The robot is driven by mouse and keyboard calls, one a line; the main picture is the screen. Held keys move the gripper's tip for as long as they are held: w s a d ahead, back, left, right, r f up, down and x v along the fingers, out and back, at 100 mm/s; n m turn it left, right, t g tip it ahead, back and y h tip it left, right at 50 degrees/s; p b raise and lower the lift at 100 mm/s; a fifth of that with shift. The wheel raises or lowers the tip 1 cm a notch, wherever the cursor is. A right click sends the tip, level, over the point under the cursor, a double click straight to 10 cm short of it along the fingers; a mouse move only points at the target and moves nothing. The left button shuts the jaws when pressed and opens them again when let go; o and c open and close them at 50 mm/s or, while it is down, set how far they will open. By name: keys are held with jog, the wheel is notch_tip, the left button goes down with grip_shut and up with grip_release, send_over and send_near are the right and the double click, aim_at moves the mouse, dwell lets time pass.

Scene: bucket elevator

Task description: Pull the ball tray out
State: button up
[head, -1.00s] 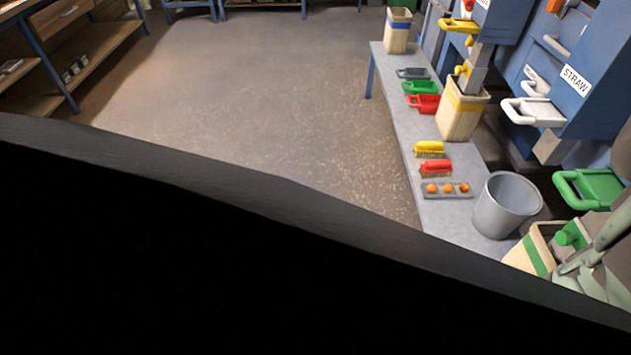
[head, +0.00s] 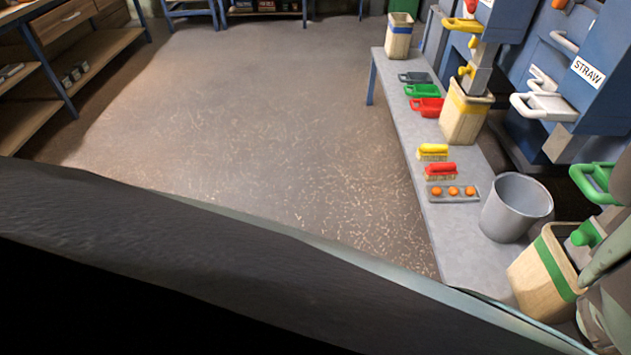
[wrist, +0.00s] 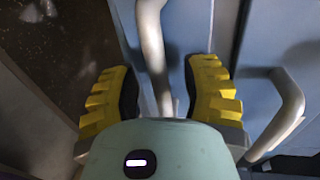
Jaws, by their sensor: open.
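In the wrist view my gripper (wrist: 163,88) is open, its two yellow ribbed fingers apart. A pale bar handle (wrist: 151,42) on a blue panel runs down between them; I cannot tell whether either finger touches it. Which tray this handle belongs to is not readable. In the head view a small grey holder (head: 445,199) with three orange balls (head: 453,191) lies on the bench. A tray with a green handle (head: 594,178) shows at the right edge, partly hidden by my arm (head: 606,262).
A second pale handle (wrist: 287,115) is right of the fingers. A grey bench (head: 445,228) carries a grey bucket (head: 512,210), brushes and scoops. A green-banded bin (head: 540,275) stands near my arm. A white tray handle (head: 530,105) sits below the STRAW label. The floor is clear.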

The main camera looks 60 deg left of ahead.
dwell(0.3)
grip_shut()
dwell(0.5)
